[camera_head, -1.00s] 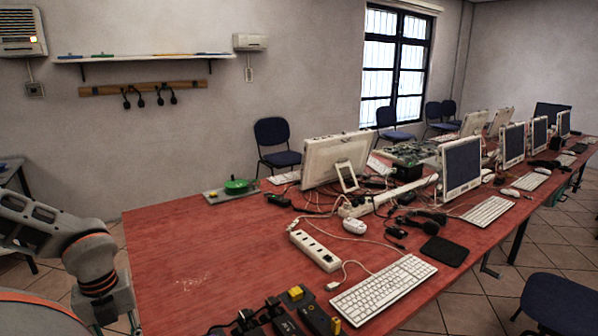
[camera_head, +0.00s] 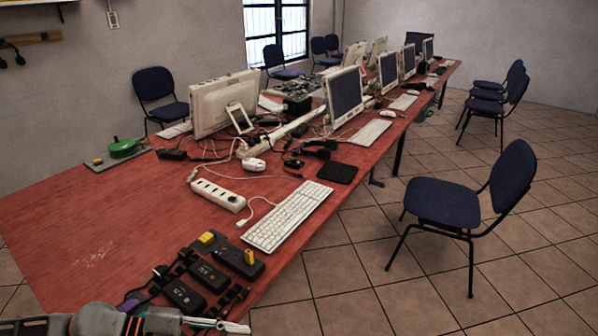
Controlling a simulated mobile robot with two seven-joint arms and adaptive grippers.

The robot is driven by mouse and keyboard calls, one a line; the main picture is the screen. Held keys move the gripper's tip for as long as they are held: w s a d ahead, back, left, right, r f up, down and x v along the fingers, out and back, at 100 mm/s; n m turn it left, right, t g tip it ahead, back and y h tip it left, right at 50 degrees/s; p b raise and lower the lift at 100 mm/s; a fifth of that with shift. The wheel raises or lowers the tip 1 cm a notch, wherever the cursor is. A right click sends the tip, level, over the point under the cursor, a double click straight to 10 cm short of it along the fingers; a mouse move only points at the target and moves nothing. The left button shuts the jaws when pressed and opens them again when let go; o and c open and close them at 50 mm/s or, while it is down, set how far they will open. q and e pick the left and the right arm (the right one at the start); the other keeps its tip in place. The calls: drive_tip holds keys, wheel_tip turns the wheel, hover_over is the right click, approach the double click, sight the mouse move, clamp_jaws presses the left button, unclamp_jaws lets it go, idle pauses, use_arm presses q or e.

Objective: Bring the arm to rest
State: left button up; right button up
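My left arm comes in at the bottom left corner, low along the front edge of the red table (camera_head: 60,235). Its gripper (camera_head: 222,325) shows at the bottom edge, pointing right, just in front of the black power adapters. It is partly cut off by the picture edge, and I cannot tell whether its fingers are open or shut. I see nothing clearly held in it. My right gripper is not in view.
Black adapters (camera_head: 184,295) and a black box with a yellow switch (camera_head: 240,262) lie near the gripper. A power strip (camera_head: 218,194), keyboard (camera_head: 287,216), cables and monitors stand farther back. A blue chair (camera_head: 445,202) stands on the right.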

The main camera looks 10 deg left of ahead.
use_arm(q)
drive_tip(key=w+d+f+n+t+y, duration=0.2)
drive_tip(key=w+d+f+n+t, duration=0.1)
drive_tip(key=w+n+t, duration=0.45)
drive_tip(key=s+a+f+n+g+y, duration=0.1)
drive_tip(key=s+f+n+y, duration=0.2)
drive_tip(key=f, duration=0.5)
drive_tip(key=s+a+f+n+y, duration=0.2)
drive_tip(key=s+f+n+y, duration=0.2)
drive_tip(key=f+n, duration=0.4)
drive_tip(key=shift+s+g+y, duration=0.3)
drive_tip(key=shift+s+g, duration=0.05)
drive_tip(key=shift+s, duration=0.5)
